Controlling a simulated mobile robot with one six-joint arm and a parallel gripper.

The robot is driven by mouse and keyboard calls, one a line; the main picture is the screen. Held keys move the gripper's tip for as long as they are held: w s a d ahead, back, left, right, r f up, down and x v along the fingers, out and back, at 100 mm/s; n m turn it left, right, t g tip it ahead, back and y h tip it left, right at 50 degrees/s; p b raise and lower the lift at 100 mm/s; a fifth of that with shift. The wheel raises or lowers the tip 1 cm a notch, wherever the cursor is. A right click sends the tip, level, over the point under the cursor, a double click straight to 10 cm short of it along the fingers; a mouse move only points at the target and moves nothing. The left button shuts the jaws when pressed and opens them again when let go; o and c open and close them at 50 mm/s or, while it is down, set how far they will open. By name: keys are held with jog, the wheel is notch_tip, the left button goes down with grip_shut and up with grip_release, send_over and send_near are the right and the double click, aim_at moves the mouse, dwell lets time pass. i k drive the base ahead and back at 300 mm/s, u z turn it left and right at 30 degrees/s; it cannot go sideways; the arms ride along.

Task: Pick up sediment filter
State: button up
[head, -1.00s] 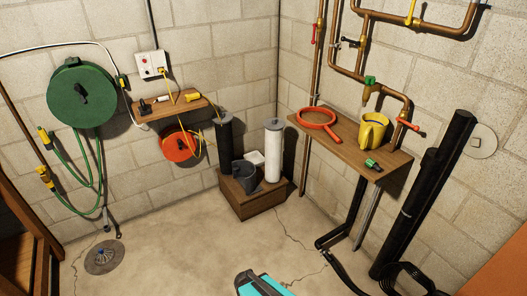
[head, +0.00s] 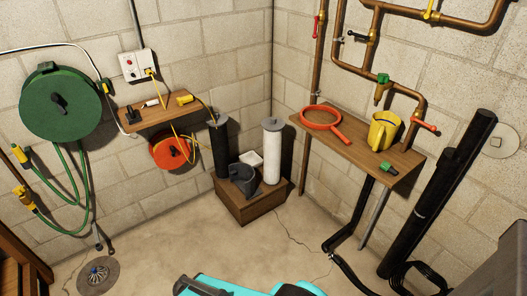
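A white upright cylinder with a grey top (head: 272,150), which looks like the sediment filter, stands on a low wooden box (head: 243,209) in the corner of the room. A black cylinder (head: 219,146) of similar height stands to its left on the same box. My gripper is not in view; only a teal part, which seems to be mine, shows at the bottom edge.
A wooden shelf (head: 340,146) at the right holds a red ring-shaped wrench (head: 322,119) and a yellow jug (head: 383,131). Long black tubes (head: 437,195) lean on the right wall. A smaller shelf (head: 155,112) hangs at the left. The floor before the box is clear.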

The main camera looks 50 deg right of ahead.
aim_at(272, 127)
jog(key=z, duration=0.05)
jog(key=i, duration=1.4)
jog(key=z, duration=0.45)
